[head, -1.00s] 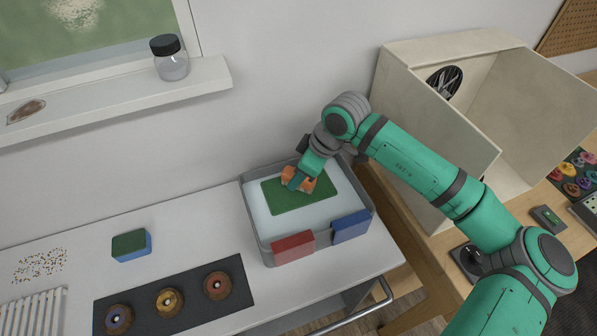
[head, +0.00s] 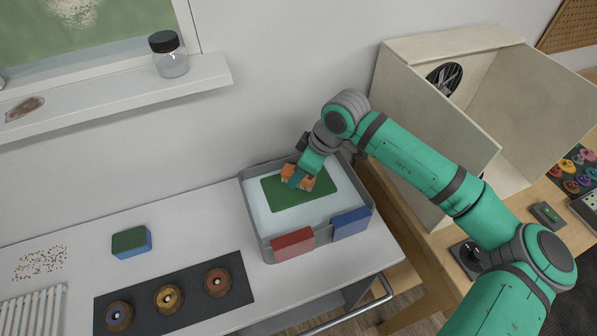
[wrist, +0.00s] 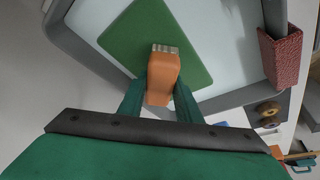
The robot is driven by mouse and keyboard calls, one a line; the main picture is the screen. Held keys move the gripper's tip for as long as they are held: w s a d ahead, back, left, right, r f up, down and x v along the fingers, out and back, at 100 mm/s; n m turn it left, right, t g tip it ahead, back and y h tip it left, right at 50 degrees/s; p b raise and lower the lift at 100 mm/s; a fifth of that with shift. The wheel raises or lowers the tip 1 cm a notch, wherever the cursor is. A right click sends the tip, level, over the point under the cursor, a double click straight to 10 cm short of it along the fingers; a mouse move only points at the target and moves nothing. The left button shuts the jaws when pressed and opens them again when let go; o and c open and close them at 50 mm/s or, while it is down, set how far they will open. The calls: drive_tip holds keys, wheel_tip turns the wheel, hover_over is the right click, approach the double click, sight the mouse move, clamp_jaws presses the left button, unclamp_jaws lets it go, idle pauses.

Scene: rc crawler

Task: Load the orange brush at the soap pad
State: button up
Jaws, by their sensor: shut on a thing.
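The orange brush (head: 299,177) is held in my gripper (head: 304,180), which is shut on it. In the wrist view the brush (wrist: 162,82) sits between the two green fingers (wrist: 160,98), with its pale bristle end pointing away over the green pad. The green soap pad (head: 300,202) lies flat in a grey tray (head: 254,228) with a pale floor. The brush is over the back part of the pad. I cannot tell whether its bristles touch the pad.
A red block (head: 292,245) and a blue block (head: 351,222) sit on the tray's front wall. A green-and-blue sponge (head: 131,242) and a dark mat (head: 240,290) with three round pieces are to the left. An open beige box (head: 430,120) stands right.

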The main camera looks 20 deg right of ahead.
sight(291, 169)
drive_tip(key=shift+f, duration=0.45)
idle(1.1)
drive_tip(key=shift+r, duration=3.6)
drive_tip(key=shift+f, duration=0.15)
